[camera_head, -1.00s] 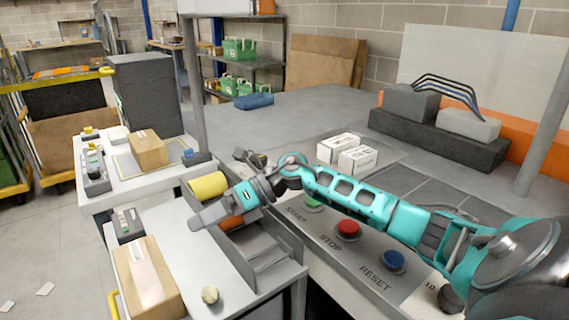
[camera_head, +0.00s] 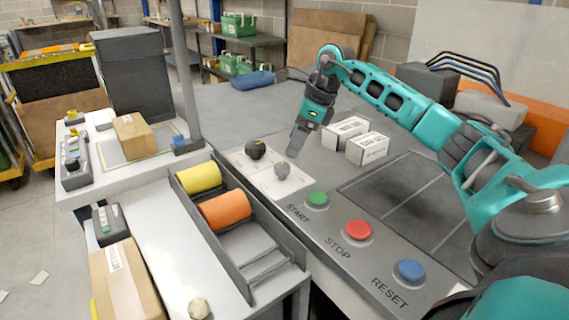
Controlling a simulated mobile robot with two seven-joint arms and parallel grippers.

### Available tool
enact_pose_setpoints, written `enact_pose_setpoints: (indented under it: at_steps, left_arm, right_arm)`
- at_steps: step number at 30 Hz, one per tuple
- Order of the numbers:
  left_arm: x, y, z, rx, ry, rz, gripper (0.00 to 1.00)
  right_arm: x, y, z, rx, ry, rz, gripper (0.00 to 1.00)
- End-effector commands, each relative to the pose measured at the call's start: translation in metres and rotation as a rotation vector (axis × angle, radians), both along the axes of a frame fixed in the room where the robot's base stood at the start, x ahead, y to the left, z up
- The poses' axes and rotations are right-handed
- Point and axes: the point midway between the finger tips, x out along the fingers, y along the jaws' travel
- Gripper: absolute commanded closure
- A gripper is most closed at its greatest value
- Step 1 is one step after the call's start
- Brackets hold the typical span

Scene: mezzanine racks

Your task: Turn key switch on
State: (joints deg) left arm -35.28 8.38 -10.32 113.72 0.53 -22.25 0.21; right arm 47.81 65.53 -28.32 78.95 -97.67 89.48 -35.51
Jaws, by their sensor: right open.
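A grey knob (camera_head: 283,170), which looks like the key switch, stands on a pale plate (camera_head: 262,182) at the upper left end of the control panel. A black knob (camera_head: 256,150) stands beside it on the same plate. Markings on the plate are too small to read, and I cannot tell the key's turned position. My right gripper (camera_head: 297,152) is open and empty, its fingers pointing down, just above and behind the grey knob. It looks apart from the knob. My left gripper is not in view.
Green START (camera_head: 317,199), red STOP (camera_head: 358,231) and blue RESET (camera_head: 408,270) buttons line the panel. Yellow (camera_head: 199,179) and orange (camera_head: 226,210) rolls lie in a tray at left.

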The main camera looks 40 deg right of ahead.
Motion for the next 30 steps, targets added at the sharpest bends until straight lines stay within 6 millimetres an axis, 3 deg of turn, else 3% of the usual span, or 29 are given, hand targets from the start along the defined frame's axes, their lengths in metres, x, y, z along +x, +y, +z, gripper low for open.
enact_pose_setpoints:
  at_steps: [6, 12, 24, 30]
  left_arm:
    - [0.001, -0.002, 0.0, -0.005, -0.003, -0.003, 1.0]
    - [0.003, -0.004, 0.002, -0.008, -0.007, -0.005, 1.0]
    - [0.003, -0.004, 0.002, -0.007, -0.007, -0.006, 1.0]
    - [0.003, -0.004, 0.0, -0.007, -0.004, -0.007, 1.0]
  right_arm:
    - [0.013, 0.012, -0.042, 0.004, 0.002, 0.002, 0.33]
    - [0.02, 0.017, -0.063, 0.003, 0.0, 0.001, 0.33]
    - [0.022, 0.018, -0.068, 0.001, 0.0, 0.0, 0.34]
    - [0.022, 0.018, -0.068, 0.002, -0.001, 0.0, 0.53]
